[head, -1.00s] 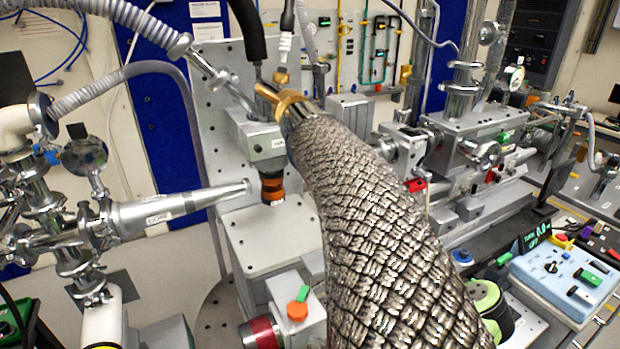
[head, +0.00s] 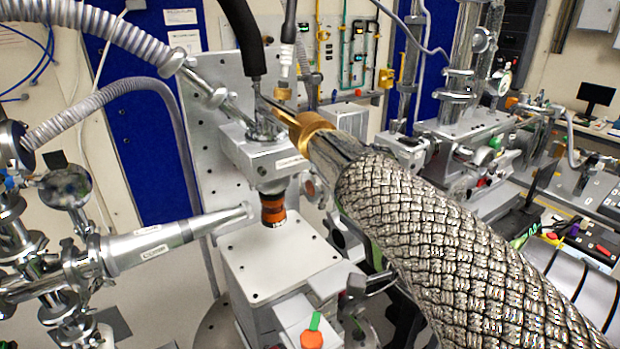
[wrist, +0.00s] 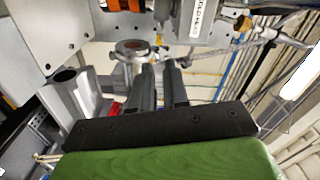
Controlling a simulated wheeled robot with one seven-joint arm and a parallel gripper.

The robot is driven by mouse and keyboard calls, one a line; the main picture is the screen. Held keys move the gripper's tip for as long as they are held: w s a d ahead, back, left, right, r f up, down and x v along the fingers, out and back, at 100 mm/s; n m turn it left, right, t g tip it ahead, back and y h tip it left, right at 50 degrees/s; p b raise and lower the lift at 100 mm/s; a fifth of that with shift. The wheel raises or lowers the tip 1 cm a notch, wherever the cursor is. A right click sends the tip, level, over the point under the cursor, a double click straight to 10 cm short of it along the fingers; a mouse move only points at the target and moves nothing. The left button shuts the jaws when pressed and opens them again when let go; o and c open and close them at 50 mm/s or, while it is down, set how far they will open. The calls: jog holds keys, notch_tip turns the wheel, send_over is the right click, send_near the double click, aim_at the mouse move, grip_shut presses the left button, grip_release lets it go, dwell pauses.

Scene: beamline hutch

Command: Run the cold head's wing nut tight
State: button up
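The cold head (head: 270,160) is a grey labelled block on the upright plate, with an orange ring (head: 272,210) below it. A labelled grey block also shows at the top of the wrist view (wrist: 203,18). My gripper (wrist: 159,66) shows two dark, parallel fingers with a narrow gap and nothing seen held between them. A round grey fitting with a brownish face (wrist: 132,48) lies just beyond the fingertips, to their left; contact cannot be told. I cannot clearly pick out the wing nut. In the head view a thick braided hose hides most of the gripper's area.
The braided hose (head: 440,220) with its brass end (head: 308,128) crosses the right foreground. A tapered grey tube (head: 150,245) points at the cold head from the left. A grey box (head: 275,265) stands below it. Beamline equipment (head: 470,140) fills the back right.

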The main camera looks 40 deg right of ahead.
jog(key=w+p, duration=0.6)
jog(key=w, duration=0.9)
jog(key=shift+w+d+p, duration=0.2)
jog(key=shift+d+p, duration=0.1)
jog(key=shift+d, duration=0.05)
grip_shut()
